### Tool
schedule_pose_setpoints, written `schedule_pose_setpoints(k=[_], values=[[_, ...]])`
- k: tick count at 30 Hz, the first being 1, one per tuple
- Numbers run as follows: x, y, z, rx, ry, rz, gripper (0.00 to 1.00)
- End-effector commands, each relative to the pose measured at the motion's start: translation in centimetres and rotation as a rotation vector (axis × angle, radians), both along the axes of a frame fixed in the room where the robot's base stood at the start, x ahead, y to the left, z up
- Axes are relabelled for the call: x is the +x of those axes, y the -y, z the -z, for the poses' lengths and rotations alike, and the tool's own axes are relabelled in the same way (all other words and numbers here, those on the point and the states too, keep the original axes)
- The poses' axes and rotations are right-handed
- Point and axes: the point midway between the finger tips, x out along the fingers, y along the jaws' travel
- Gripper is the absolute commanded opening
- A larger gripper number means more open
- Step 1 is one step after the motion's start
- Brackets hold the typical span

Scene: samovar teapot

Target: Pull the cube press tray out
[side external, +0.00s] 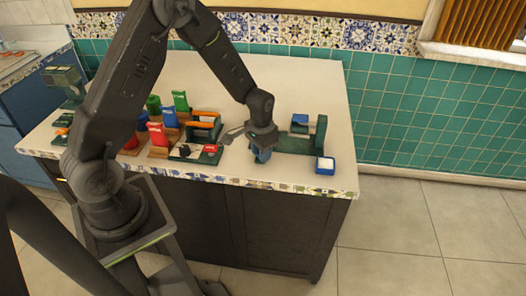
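A dark green press (300,144) stands near the right end of the counter, with an upright green block at its right side. A small blue piece (300,119) shows at its back. My gripper (260,147) is low over the counter at the left end of the press. A blue-grey piece (263,156) shows right below my gripper; I cannot tell if it is held or is the press tray. The finger gap is too small and dark to read. My gripper hides part of the press's left end.
A blue box with white contents (325,166) sits at the counter's front right. Left of my gripper stand red blocks (158,134), a green block (181,101), a green cylinder (153,104) and a dark green station (195,152). The counter (310,75) is clear at the back right.

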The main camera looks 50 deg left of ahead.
Motion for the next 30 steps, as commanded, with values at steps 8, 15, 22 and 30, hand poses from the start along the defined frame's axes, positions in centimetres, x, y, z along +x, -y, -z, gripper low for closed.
schedule_pose_setpoints(k=[8,15,22,30], values=[[0.0,0.0,0.0,0.000,-0.001,0.000,0.48],[0.0,0.0,-0.4,0.000,0.000,0.000,0.48],[0.1,0.0,-4.2,0.001,0.006,0.000,0.48],[0.1,0.0,-10.2,0.001,0.004,0.000,0.48]])
